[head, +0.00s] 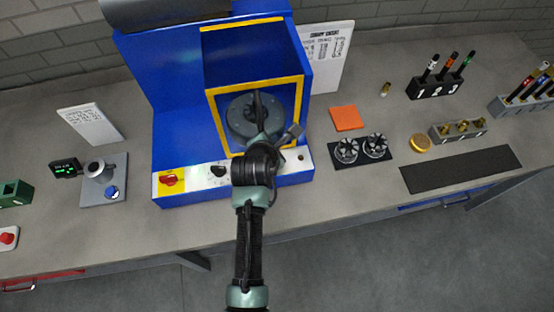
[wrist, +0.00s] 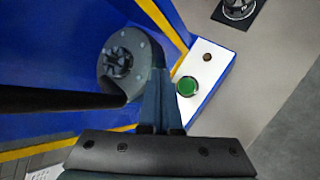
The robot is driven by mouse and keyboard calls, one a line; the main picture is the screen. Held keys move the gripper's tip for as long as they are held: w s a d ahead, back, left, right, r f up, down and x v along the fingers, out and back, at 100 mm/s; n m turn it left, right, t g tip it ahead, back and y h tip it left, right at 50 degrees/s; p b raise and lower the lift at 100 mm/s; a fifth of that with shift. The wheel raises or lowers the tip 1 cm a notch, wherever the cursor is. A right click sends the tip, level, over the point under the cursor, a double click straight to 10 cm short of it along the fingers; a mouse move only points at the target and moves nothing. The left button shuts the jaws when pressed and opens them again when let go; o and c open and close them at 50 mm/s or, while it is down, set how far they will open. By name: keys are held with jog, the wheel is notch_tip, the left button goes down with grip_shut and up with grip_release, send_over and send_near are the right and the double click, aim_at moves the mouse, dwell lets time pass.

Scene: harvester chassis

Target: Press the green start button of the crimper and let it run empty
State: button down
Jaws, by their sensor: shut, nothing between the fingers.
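The crimper (head: 180,75) is a blue machine with a yellow-framed opening and a round grey crimping head (head: 240,118); the head also shows in the wrist view (wrist: 113,60). Its green start button (wrist: 187,86) sits on the white front panel (wrist: 211,68), near a small dark round fitting (wrist: 207,57). My gripper (wrist: 158,75) is shut and empty. Its fingertips appear just left of the green button in the wrist view; I cannot tell their height above the panel. In the head view my arm hides the button.
A red switch on yellow (head: 170,180) and a black knob (head: 217,170) share the panel. Right of the crimper lie an orange pad (head: 346,118), two round die sets (head: 360,149) and racks. A grey fixture with a blue knob (head: 104,180) stands left.

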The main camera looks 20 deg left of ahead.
notch_tip(320, 180, down, 6)
jog(key=b, duration=0.5)
jog(key=shift+f+b, duration=0.3)
jog(key=shift+f, duration=0.3)
jog(key=shift+f, duration=0.1)
dwell(1.2)
jog(key=shift+f, duration=0.3)
jog(key=shift+f+b, duration=0.5)
jog(key=shift+f, duration=0.05)
dwell(0.5)
jog(key=shift+r, duration=0.1)
jog(key=shift+r+p, duration=0.85)
jog(key=shift+p, duration=0.15)
